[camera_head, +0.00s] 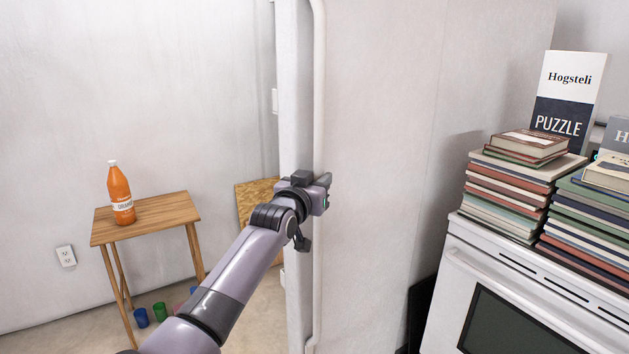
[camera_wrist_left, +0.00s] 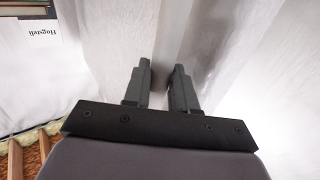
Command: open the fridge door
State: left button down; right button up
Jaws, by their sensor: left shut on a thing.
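The white fridge (camera_head: 378,160) stands in the middle of the head view, with a long vertical handle (camera_head: 319,75) near its left edge. My left gripper (camera_head: 323,190) reaches in from the lower left and is at this handle, about halfway up the view. In the left wrist view its two dark fingers (camera_wrist_left: 161,80) point at the pale fridge, one on each side of the handle (camera_wrist_left: 170,50). The gripper is shut on the handle. The exact contact is hidden by the fingers. I cannot tell whether the door is ajar. My right gripper is in neither view.
A small wooden table (camera_head: 165,213) with an orange bottle (camera_head: 120,194) stands at the left, with cups (camera_head: 159,311) on the floor beneath. A white stove (camera_head: 480,270) stands right of the fridge, carrying stacked books (camera_head: 515,190) and a puzzle box (camera_head: 565,100).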

pick_arm(q)
jog(key=shift+s+d+r, duration=0.2)
jog(key=shift+d+r, duration=0.35)
jog(key=c, duration=1)
grip_release()
jog(key=shift+w+d+f, duration=0.1)
jog(key=shift+d, duration=0.05)
jog(key=shift+w+d+f, duration=0.1)
jog(key=shift+f, duration=0.3)
jog(key=shift+a, duration=0.2)
jog(key=v, duration=0.7)
